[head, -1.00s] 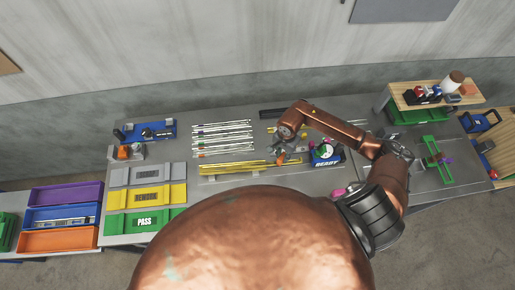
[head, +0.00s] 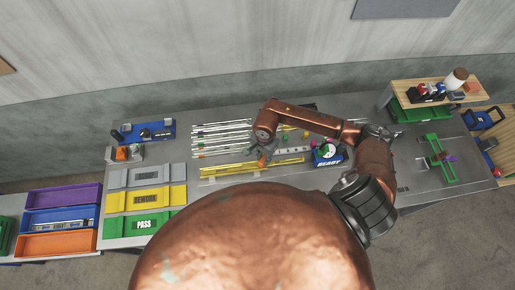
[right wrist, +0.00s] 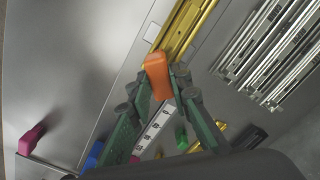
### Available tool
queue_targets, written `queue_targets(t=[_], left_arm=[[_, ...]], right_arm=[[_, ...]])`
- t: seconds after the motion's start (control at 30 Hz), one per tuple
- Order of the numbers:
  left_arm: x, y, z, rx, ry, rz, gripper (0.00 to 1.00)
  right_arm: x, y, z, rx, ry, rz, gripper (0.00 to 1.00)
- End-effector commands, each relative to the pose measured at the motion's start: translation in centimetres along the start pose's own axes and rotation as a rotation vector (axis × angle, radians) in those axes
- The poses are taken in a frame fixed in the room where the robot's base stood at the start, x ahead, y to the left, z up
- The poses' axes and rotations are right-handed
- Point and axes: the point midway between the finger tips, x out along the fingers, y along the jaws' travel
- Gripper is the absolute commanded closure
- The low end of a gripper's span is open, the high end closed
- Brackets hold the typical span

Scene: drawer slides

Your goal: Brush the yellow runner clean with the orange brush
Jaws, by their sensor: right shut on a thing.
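The yellow runner (head: 285,165) lies lengthwise near the front middle of the grey bench. It also shows as a gold channel in the right wrist view (right wrist: 187,30). My left gripper is not in view.
Several silver runners (head: 222,138) lie behind the yellow one. A blue READY stand (head: 328,155) is to its right. Grey, yellow REWORK (head: 145,198) and green PASS (head: 145,222) trays are at left.

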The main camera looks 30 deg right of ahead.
Motion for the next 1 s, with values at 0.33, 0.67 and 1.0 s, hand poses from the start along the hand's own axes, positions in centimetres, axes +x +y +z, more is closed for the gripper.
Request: queue_targets(t=[0.33,0.67,1.0], left_arm=[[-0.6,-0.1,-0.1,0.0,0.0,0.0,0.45],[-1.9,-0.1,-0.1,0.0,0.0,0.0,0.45],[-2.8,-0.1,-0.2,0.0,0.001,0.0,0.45]], right_arm=[[-2.6,-0.4,1.0,0.007,0.003,-0.001,1.0],[-5.5,-0.4,1.0,0.008,0.002,-0.001,1.0],[-8.1,-0.2,1.0,0.011,0.001,0.0,1.0]])
